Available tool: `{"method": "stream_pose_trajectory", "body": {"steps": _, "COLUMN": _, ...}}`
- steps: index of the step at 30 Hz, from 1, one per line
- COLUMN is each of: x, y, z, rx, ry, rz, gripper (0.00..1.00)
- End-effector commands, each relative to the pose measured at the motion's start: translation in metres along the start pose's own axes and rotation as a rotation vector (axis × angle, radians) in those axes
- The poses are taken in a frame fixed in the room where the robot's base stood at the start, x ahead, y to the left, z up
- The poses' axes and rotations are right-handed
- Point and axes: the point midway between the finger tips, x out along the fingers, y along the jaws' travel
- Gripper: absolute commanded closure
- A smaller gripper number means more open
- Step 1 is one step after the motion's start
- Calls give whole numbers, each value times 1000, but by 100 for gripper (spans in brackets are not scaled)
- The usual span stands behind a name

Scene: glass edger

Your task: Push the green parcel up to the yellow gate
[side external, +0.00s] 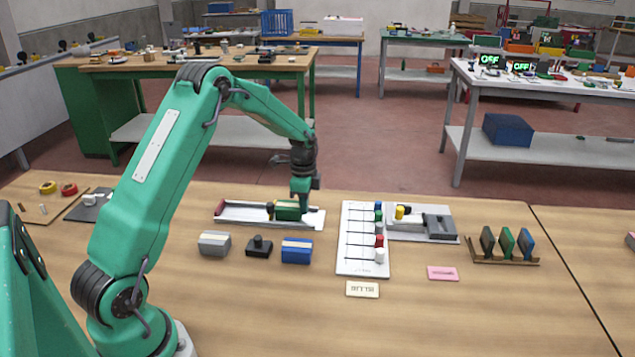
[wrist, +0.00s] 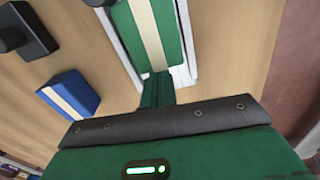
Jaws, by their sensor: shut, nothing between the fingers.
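The green parcel (side external: 287,211), with a pale band along it, lies in a white channel (side external: 240,213) on the bench. It also shows at the top of the wrist view (wrist: 165,25). My gripper (side external: 303,203) is shut and empty, pointing down at the parcel's right end. In the wrist view its green fingers (wrist: 157,90) are at the parcel's near end; I cannot tell whether they touch. A dark piece stands at the parcel's left side and a red piece (side external: 220,207) at the channel's left end. I cannot make out a yellow gate in the channel.
A grey block (side external: 214,243), a black block (side external: 259,247) and a blue block (side external: 296,250) stand in front of the channel. A white board with coloured pegs (side external: 350,262) and a grey fixture with a yellow peg (side external: 401,212) stand to the right.

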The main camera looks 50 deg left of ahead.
Motion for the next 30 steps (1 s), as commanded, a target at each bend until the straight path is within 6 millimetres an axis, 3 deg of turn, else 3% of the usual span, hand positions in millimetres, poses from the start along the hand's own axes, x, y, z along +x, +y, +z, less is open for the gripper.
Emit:
{"method": "stream_pose_trajectory", "body": {"steps": 1, "x": 2, "y": 3, "z": 7, "rx": -9, "ry": -6, "rz": 17, "gripper": 100}}
{"method": "stream_pose_trajectory", "body": {"steps": 14, "x": 4, "y": 5, "z": 5, "rx": -13, "ry": -9, "rz": 24, "gripper": 100}}
{"method": "stream_pose_trajectory", "body": {"steps": 20, "x": 3, "y": 3, "z": -11, "rx": -6, "ry": -6, "rz": 17, "gripper": 100}}
{"method": "stream_pose_trajectory", "body": {"steps": 26, "x": 1, "y": 0, "z": -42, "rx": 1, "ry": -1, "rz": 4, "gripper": 100}}
{"method": "stream_pose_trajectory", "body": {"steps": 30, "x": -28, "y": -1, "z": -40, "rx": -2, "ry": 2, "rz": -1, "gripper": 100}}
